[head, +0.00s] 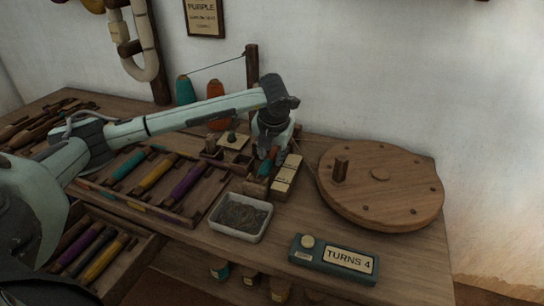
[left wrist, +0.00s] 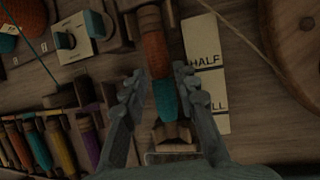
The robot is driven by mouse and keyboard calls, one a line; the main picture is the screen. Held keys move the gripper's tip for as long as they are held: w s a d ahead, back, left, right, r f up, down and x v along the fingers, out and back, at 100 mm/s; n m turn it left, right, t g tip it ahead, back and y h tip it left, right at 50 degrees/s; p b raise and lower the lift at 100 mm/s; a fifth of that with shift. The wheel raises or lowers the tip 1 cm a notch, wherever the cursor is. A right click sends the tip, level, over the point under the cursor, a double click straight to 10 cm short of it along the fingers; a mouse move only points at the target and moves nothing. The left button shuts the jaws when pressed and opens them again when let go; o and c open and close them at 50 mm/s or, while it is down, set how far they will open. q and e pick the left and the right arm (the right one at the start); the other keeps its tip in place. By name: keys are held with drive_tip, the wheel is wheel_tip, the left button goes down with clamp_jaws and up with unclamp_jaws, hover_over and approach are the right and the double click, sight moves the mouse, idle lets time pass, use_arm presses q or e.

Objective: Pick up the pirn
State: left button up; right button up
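A pirn with an orange stretch and a teal stretch (left wrist: 166,101) lies in a dark wooden holder in the left wrist view. In the head view part of it (head: 264,168) shows below my left gripper (head: 270,153). In the left wrist view the left gripper's (left wrist: 158,78) two fingers are apart, one on each side of the pirn. A gap shows on both sides, so they do not appear closed on it. How deep the fingertips are beside it I cannot tell. My right gripper is not in view.
A cream HALF label board (head: 287,174) stands right of the pirn. The large wooden wheel (head: 382,190) is further right. A white-rimmed tray (head: 240,235) and a TURNS 4 counter (head: 333,260) sit in front. A rack of coloured pirns (head: 187,182) lies left.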

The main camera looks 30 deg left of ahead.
use_arm(q)
drive_tip(key=shift+x, duration=0.9)
drive_tip(key=shift+f+b, duration=0.2)
drive_tip(key=shift+b, duration=0.2)
drive_tip(key=shift+c, duration=0.3)
clamp_jaws()
